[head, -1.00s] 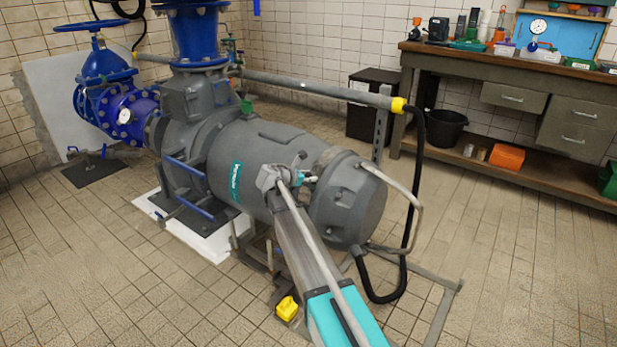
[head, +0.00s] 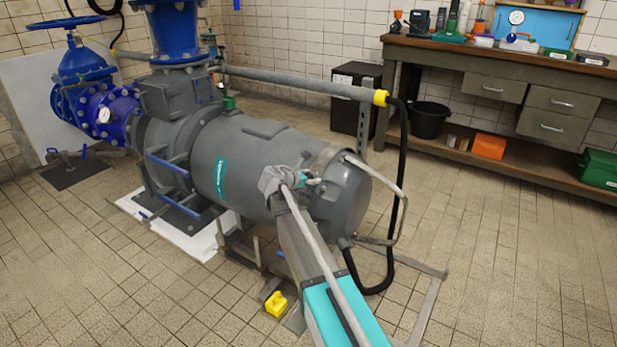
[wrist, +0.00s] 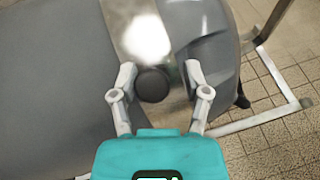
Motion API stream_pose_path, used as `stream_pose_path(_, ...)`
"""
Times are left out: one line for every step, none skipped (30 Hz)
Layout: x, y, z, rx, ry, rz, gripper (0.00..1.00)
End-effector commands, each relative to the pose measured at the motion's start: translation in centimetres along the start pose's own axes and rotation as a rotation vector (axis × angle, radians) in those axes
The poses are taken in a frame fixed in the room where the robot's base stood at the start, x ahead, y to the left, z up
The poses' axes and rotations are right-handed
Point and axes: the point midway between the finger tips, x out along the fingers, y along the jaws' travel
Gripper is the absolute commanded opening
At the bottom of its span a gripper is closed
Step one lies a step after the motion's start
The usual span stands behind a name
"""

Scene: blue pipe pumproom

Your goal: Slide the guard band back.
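The guard band is a pale metal strip around the big grey motor. In the wrist view the band (wrist: 138,22) runs down from the top middle with a bright glare on it. A round black knob (wrist: 152,85) stands at its lower part. My gripper (wrist: 161,76) is open, with one finger on each side of the knob. The left finger is very close to the knob; a gap shows on the right. In the head view the band (head: 330,153) shows near the motor's right end, and my gripper (head: 297,177) is at the motor's near side, hiding the knob.
A bent pipe loop (head: 400,190) and a black hose (head: 377,288) are at the motor's right end. A yellow block (head: 276,304) lies on the floor near my arm. A workbench (head: 480,60) stands at the back right. The tiled floor at right is clear.

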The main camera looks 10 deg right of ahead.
Motion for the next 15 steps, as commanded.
stream_pose_path(-0.04, 0.02, -0.01, 0.000, 0.000, 0.001, 0.75)
stream_pose_path(-0.05, 0.05, -0.02, 0.000, 0.000, 0.002, 0.75)
stream_pose_path(-0.06, 0.08, -0.04, 0.000, 0.000, 0.003, 0.75)
stream_pose_path(-0.07, 0.11, -0.05, 0.000, 0.001, 0.003, 0.75)
stream_pose_path(-0.08, 0.14, -0.05, 0.000, 0.001, 0.004, 0.75)
stream_pose_path(-0.08, 0.17, -0.06, 0.000, 0.001, 0.004, 0.75)
stream_pose_path(-0.09, 0.18, -0.07, 0.000, 0.001, 0.004, 0.75)
stream_pose_path(-0.10, 0.20, -0.07, 0.000, 0.001, 0.005, 0.75)
stream_pose_path(-0.10, 0.22, -0.08, 0.000, 0.001, 0.005, 0.75)
stream_pose_path(-0.11, 0.23, -0.09, 0.000, 0.001, 0.005, 0.75)
stream_pose_path(-0.11, 0.25, -0.09, 0.000, 0.001, 0.006, 0.75)
stream_pose_path(-0.11, 0.28, -0.10, 0.000, 0.001, 0.006, 0.75)
stream_pose_path(-0.12, 0.32, -0.11, 0.000, 0.001, 0.006, 0.75)
stream_pose_path(-0.12, 0.38, -0.12, 0.000, 0.001, 0.006, 0.75)
stream_pose_path(-0.13, 0.48, -0.15, 0.000, 0.002, 0.007, 0.75)
